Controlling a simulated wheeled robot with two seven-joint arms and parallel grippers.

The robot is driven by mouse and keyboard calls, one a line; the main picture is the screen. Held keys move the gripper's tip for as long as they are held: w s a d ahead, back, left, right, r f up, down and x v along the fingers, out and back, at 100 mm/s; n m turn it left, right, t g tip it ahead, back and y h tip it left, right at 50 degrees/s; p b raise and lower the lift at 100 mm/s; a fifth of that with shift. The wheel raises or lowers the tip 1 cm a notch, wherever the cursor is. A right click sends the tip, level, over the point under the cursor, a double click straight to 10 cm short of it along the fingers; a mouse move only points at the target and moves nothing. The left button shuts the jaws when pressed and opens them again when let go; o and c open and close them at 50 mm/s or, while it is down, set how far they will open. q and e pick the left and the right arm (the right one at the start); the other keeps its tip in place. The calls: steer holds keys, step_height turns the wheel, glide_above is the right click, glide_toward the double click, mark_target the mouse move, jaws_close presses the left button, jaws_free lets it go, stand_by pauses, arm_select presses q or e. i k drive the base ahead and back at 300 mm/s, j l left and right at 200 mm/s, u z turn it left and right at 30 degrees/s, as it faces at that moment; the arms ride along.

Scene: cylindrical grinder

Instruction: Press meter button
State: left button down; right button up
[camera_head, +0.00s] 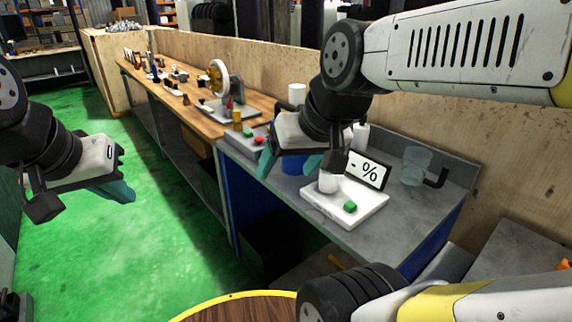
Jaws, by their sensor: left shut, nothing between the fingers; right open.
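The meter (335,212) is a white box on the grey bench, with a tilted display (367,170) reading "- %". Its green button (350,206) is on the top near the front edge, unobstructed. A white cylinder (328,184) stands on the box behind the button. My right gripper (289,170) is open, with teal fingers pointing down. In the picture it is up and left of the button and does not appear to touch the meter. My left gripper (122,193) is shut and empty over the green floor at the left, far from the meter.
A clear jug (415,165) with a dark handle stands right of the meter. A box with a red button (258,139) and a green button lies left of it. A blue container (292,166) is partly hidden behind my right gripper. A wooden partition runs behind the bench.

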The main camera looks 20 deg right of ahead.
mark_target(349, 206)
steer(key=k+z, duration=0.1)
steer(key=z, duration=1.15)
